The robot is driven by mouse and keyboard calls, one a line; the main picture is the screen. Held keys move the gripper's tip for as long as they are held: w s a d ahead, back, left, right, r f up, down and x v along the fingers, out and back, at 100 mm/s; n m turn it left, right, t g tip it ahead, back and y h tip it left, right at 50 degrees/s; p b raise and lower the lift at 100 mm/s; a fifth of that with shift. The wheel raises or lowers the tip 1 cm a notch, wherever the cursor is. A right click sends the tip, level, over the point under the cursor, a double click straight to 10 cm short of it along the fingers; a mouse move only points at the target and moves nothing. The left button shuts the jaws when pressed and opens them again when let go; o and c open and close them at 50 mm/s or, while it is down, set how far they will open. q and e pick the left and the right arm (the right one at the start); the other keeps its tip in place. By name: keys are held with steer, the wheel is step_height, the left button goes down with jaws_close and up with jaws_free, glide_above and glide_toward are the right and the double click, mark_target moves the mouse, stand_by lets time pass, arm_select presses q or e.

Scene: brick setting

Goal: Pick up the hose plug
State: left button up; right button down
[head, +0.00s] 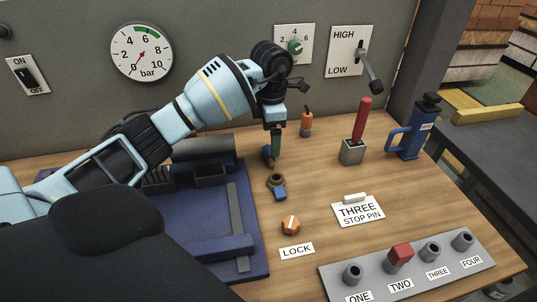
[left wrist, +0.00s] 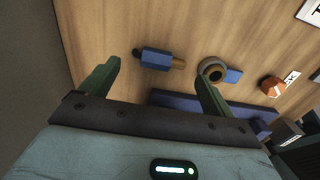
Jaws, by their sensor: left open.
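The hose plug appears to be a blue cylinder with a brass-brown tip (head: 268,153), lying on the wooden bench; it also shows in the left wrist view (left wrist: 157,60). My left gripper (head: 275,150) is open and points down above it, partly covering it in the head view. In the left wrist view my left gripper (left wrist: 157,75) has its two green fingers apart, with the plug in line with the gap between them. Nothing is between the fingers that I can make out. A round ring with a blue tab (head: 277,181) lies nearer the front. My right gripper is not in view.
A blue tray (head: 250,262) lies left of the plug. An orange bottle-like item (head: 306,125), a red lever (head: 361,122) and a blue-handled tool (head: 408,138) stand to the right. An orange LOCK knob (head: 290,225) and a grey socket strip (head: 378,285) are in front.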

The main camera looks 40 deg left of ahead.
mark_target(269, 157)
arm_select(q)
steer(key=f, duration=0.4)
steer(key=shift+s+d, duration=0.2)
steer(key=shift+s, duration=0.1)
steer(key=shift+f, duration=0.55)
steer(key=shift+c, duration=0.5)
steer(key=c, duration=1)
steer(key=shift+r, duration=0.1)
